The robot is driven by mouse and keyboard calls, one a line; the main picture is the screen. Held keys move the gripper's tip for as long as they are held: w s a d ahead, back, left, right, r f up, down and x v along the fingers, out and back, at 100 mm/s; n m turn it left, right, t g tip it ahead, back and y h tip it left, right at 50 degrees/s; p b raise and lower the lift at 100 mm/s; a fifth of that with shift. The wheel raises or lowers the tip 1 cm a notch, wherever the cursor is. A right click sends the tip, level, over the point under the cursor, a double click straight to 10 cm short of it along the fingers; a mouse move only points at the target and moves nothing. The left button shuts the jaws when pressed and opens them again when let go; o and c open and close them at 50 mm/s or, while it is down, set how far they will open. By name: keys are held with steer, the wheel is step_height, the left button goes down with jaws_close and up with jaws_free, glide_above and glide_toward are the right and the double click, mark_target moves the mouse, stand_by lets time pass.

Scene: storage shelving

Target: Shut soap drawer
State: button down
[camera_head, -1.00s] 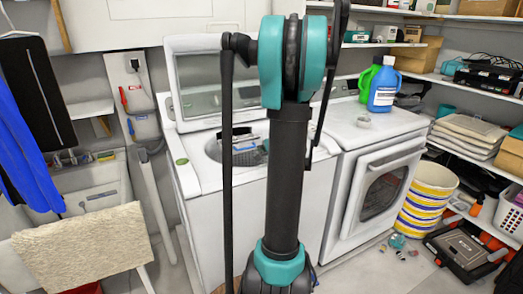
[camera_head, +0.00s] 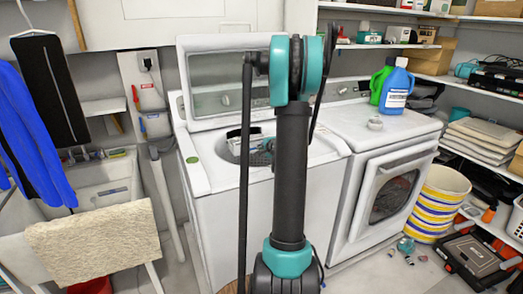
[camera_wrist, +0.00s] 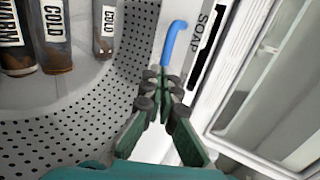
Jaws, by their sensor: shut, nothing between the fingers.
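The white panel marked SOAP (camera_wrist: 206,28) is at the upper middle of the wrist view, beside the perforated washer drum (camera_wrist: 50,135). A blue hook-shaped piece (camera_wrist: 171,42) shows next to the lettering. My gripper (camera_wrist: 165,78) is shut and empty, with its dark fingertips close below the blue piece. I cannot tell whether they touch. How far the soap drawer stands out is not clear. In the head view the top-loading washer (camera_head: 225,200) has its lid (camera_head: 228,85) raised. My arm stands in front of it, and my gripper is not clearly visible there.
Cylinders marked COLD (camera_wrist: 53,30) stand at the upper left of the wrist view. A white frame (camera_wrist: 235,70) borders the right. A dryer (camera_head: 385,190) with blue (camera_head: 396,88) and green bottles stands right of the washer. Small items litter the floor by a striped bucket (camera_head: 438,205).

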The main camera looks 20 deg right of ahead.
mark_target(251, 143)
steer(key=shift+w, duration=0.1)
steer(key=w, duration=1)
steer(key=shift+a, duration=0.15)
steer(key=shift+s, duration=0.15)
